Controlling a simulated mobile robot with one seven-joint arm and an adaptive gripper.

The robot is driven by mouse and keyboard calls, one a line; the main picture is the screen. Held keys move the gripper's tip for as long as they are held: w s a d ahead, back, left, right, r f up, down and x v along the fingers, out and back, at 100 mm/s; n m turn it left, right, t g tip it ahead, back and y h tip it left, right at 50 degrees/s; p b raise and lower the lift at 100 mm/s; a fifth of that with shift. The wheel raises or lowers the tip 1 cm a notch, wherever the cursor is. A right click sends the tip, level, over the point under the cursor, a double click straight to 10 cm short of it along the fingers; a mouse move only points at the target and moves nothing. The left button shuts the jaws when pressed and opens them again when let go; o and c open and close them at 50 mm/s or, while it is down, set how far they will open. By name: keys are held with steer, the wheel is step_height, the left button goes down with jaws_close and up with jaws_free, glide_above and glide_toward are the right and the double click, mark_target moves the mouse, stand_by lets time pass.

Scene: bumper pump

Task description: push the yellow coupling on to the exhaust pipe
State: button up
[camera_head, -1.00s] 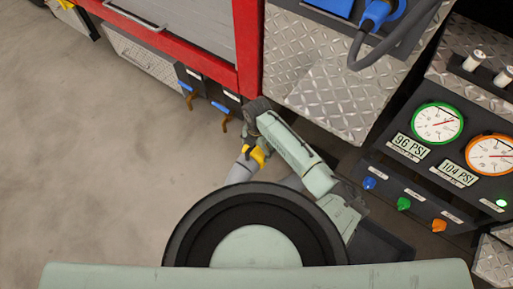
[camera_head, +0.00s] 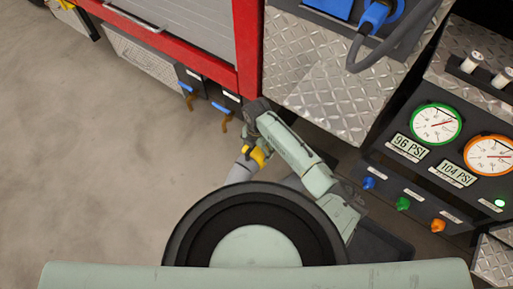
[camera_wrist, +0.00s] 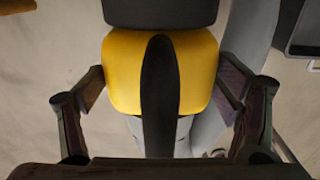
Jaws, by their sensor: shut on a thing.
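The yellow coupling (camera_wrist: 125,65) sits between the two fingers of my gripper (camera_wrist: 162,84) in the wrist view, with a dark strip running down its middle. My gripper is shut on it. A grey hose (camera_wrist: 205,130) shows below and beside the coupling. A black round part (camera_wrist: 160,12) lies at the coupling's far end; I cannot tell whether it is the exhaust pipe or part of the coupling. In the head view the yellow coupling (camera_head: 258,156) shows small beside my gripper (camera_head: 253,146), low beside the truck. The exhaust pipe cannot be made out clearly there.
The red truck frame (camera_head: 247,50) and diamond-plate panel (camera_head: 325,95) stand close beyond my arm. Blue-and-orange valve handles (camera_head: 221,110) hang to the left of the gripper. The gauge panel (camera_head: 410,180) is at right. Open concrete floor (camera_head: 90,170) lies at left.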

steer(key=shift+w+d, duration=0.3)
steer(key=shift+w, duration=0.1)
stand_by(0.6)
steer(key=o, duration=1.6)
steer(key=shift+o, duration=1.2)
step_height(320, 180, up, 8)
steer(key=shift+f, duration=0.25)
steer(key=shift+a, duration=0.1)
